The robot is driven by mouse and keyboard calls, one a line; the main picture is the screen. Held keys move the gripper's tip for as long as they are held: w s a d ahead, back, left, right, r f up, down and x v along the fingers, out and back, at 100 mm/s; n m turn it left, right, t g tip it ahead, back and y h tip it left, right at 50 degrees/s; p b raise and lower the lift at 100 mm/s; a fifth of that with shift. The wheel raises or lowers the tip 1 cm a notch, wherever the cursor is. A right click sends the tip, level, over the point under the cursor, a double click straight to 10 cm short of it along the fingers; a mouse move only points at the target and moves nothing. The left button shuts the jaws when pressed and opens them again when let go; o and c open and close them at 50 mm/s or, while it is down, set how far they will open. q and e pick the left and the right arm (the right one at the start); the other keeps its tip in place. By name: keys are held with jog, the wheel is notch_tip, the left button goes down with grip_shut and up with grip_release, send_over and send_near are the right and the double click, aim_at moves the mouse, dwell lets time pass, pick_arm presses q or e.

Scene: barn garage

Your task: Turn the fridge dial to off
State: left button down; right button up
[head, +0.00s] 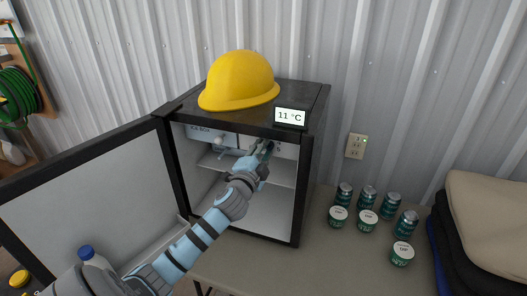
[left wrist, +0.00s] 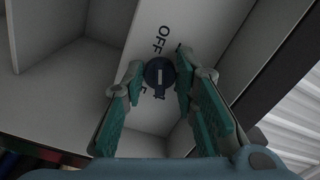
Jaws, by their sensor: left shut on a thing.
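The small black fridge (head: 310,150) stands on the table with its door (head: 80,190) swung open to the left. Its temperature display (head: 290,117) reads 11 °C. In the left wrist view the round dark dial (left wrist: 159,76) sits on a light panel, with a pale line on its face. The word OFF is printed above it, and other marks beside it are partly hidden by the fingers. My left gripper (head: 264,149) reaches inside the fridge near the top and is shut on the dial, one finger on each side. My right gripper is not in view.
A yellow hard hat (head: 240,80) sits on top of the fridge. Several green cans (head: 390,205) and white-lidded tubs (head: 367,220) stand on the table (head: 300,262) to the right. Folded cloths (head: 490,220) lie at far right. A shelf (head: 275,174) is below my gripper.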

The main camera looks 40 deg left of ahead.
pick_arm(q)
jog(key=c, duration=1.3)
grip_release()
jog(key=shift+c, duration=0.2)
jog(key=v, duration=1.2)
